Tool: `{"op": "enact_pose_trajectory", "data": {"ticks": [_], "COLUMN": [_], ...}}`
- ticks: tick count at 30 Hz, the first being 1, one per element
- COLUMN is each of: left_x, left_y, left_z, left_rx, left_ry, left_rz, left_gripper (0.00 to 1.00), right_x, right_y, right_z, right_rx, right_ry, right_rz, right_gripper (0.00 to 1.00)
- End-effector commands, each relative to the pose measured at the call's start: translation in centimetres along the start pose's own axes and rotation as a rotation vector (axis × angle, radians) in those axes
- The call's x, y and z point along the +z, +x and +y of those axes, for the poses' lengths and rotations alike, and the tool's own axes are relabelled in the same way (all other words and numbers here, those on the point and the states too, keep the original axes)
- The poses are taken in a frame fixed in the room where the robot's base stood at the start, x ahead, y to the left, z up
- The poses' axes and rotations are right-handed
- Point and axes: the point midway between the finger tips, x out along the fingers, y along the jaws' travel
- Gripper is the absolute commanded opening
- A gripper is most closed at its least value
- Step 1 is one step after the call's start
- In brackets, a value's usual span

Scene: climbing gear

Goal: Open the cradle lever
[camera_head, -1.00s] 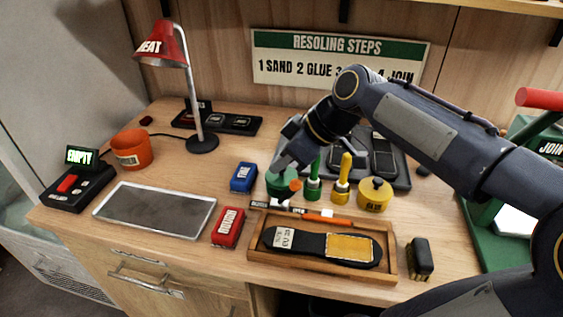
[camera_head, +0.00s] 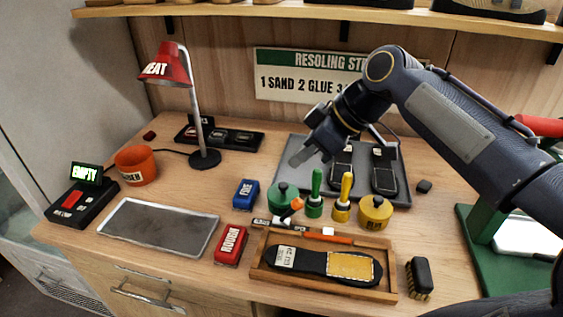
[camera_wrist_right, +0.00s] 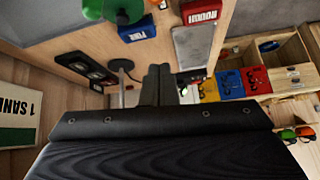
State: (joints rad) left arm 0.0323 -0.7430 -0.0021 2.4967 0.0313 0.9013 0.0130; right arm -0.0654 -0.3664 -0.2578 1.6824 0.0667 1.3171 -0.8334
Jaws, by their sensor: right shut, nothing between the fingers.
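My right gripper (camera_head: 300,154) is shut and empty. It hangs above the left rear part of a dark grey tray or cradle (camera_head: 400,199), apart from the bench. In the right wrist view its two dark fingers (camera_wrist_right: 157,85) are together with nothing between them. The grey cradle carries dark shoe-sole shapes (camera_head: 384,175), and my arm hides part of its back. A thin light bar (camera_head: 377,133) stands at its rear; I cannot tell whether this is the lever. My left gripper is not in view.
Green (camera_head: 283,196) and yellow (camera_head: 375,211) pots and upright-handled tools stand in front of the cradle. A wooden tray (camera_head: 392,295) holds a sole. A red lamp (camera_head: 166,68) stands left. A green press (camera_head: 480,230) with a red handle (camera_head: 540,126) stands right, partly behind my arm.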

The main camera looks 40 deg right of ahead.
Motion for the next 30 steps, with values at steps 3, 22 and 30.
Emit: {"op": "enact_pose_trajectory", "data": {"ticks": [3,22,30], "left_x": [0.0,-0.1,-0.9], "left_y": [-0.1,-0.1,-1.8], "left_z": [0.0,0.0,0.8], "left_rx": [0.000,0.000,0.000], "left_ry": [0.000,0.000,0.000], "left_rz": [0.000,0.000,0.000], "left_gripper": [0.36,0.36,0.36], "right_x": [0.4,0.6,1.2], "right_y": [-1.3,-1.9,-0.8], "right_z": [0.1,0.1,-3.0], "right_rx": [0.002,0.000,-0.012], "right_ry": [0.002,0.001,0.128], "right_rz": [0.001,0.000,-0.005], "right_gripper": [0.00,0.00,0.00]}}
